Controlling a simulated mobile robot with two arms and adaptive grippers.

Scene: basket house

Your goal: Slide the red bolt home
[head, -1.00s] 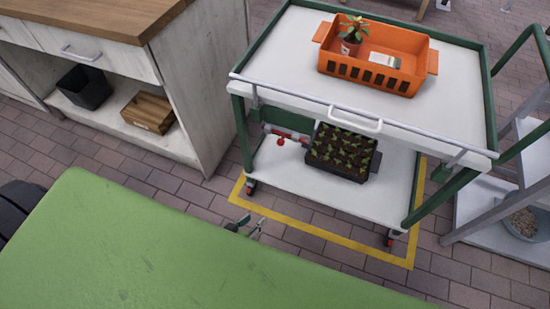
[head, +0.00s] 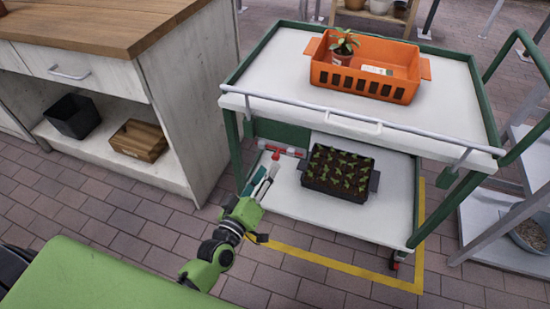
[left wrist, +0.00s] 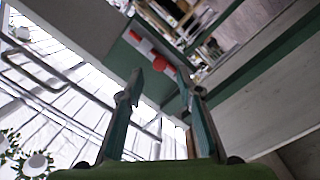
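The red bolt (head: 285,150) sits low at the back left of the cart, by the green panel above the lower shelf. In the left wrist view the red bolt (left wrist: 141,43) lies against the green panel, with a round red knob (left wrist: 157,63) at its near end. My left gripper (head: 269,176) reaches in at the cart's left front, just short of the knob. In the left wrist view my left gripper (left wrist: 160,78) is open, and the knob shows beyond and between its fingertips, apart from them. My right gripper is in no view.
The cart (head: 240,97) carries an orange crate (head: 340,82) on top. A seedling tray (head: 330,188) stands on the lower shelf, right of my left gripper. A wooden-topped cabinet (head: 187,90) stands left, with open floor between.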

